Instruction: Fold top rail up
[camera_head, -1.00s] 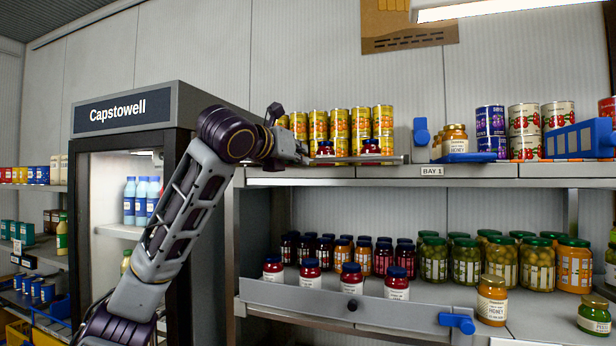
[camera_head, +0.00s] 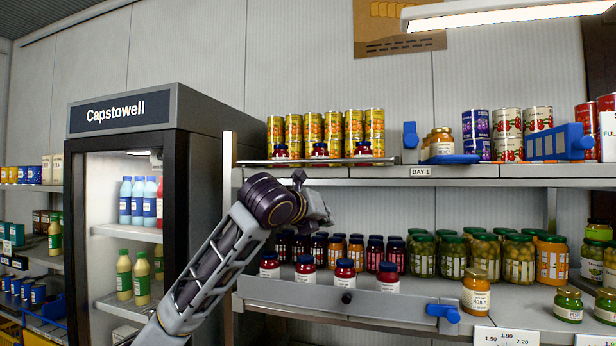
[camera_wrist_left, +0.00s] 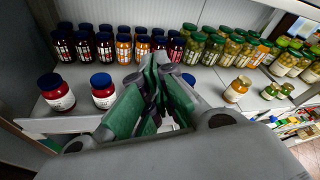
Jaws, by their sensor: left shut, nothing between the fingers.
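The top rail (camera_head: 320,161) is a thin grey metal strip along the left front of the upper shelf. I see it almost edge-on, and it looks flat, not standing up. Small red jars with blue lids (camera_head: 320,150) stand just behind it, in front of gold cans. My left gripper (camera_head: 322,212) is below the upper shelf's front edge, apart from the rail, in front of the gap above the lower shelf. In the left wrist view, its green-padded fingers (camera_wrist_left: 154,75) are together and empty, facing the lower jars. My right gripper is not in view.
A lower rail (camera_head: 315,294) with a dark knob stands up before red jars on the lower shelf. Blue brackets (camera_head: 410,135) and a honey jar (camera_head: 441,142) sit right of the top rail. A Capstowell fridge (camera_head: 125,112) stands left.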

